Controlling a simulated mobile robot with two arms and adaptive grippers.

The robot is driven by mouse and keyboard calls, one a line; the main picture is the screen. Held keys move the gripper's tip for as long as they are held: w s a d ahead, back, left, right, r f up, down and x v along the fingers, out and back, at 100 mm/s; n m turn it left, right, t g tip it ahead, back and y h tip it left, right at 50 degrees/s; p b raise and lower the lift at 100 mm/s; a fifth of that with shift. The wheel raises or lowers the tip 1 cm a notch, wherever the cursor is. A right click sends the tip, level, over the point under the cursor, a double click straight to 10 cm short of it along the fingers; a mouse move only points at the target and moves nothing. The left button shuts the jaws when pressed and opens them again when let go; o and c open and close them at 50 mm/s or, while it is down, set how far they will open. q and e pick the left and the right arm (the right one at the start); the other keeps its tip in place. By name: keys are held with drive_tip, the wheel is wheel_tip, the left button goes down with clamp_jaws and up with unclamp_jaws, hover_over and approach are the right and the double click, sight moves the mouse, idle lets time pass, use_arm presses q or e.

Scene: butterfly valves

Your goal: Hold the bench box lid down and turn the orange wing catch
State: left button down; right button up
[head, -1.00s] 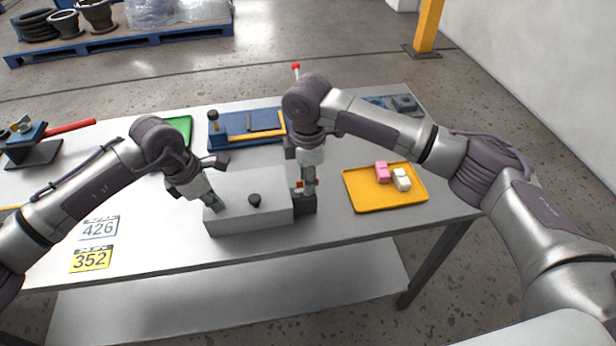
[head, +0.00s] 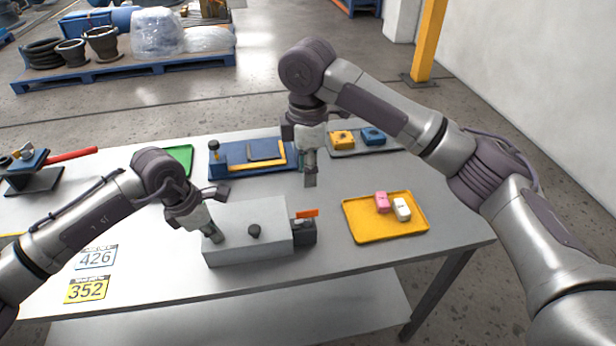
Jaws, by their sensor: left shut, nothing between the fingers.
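The grey bench box (head: 248,252) stands on the bench with its lid closed and a dark knob (head: 254,231) on top. The orange wing catch (head: 307,213) sits over a dark block (head: 304,234) at the box's right end and lies roughly sideways in the picture. My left gripper (head: 216,237) is shut and empty, its tips down at the left part of the lid, seemingly touching it. My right gripper (head: 310,181) hangs in the air above and behind the catch, clear of it; its fingers look close together, but I cannot tell whether they are shut.
A yellow tray (head: 372,232) with a pink and a white block is to the right. Number cards (head: 87,289) and a red-handled valve (head: 70,156) are left.

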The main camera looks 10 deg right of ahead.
use_arm(q)
drive_tip(key=shift+f, duration=0.1)
drive_tip(key=shift+w+r+p, duration=0.1)
drive_tip(key=shift+r+p, duration=0.4)
drive_tip(key=shift+r, duration=0.45)
drive_tip(key=shift+d+p+v, duration=0.2)
drive_tip(key=shift+p+v, duration=0.15)
drive_tip(key=shift+v, duration=0.5)
drive_tip(key=shift+d+p+v, duration=0.2)
drive_tip(key=shift+p+v, duration=0.1)
drive_tip(key=shift+v, duration=0.55)
drive_tip(key=shift+d+p+v, duration=0.2)
drive_tip(key=shift+p+v, duration=0.15)
drive_tip(key=shift+v, duration=0.55)
drive_tip(key=shift+w, duration=0.15)
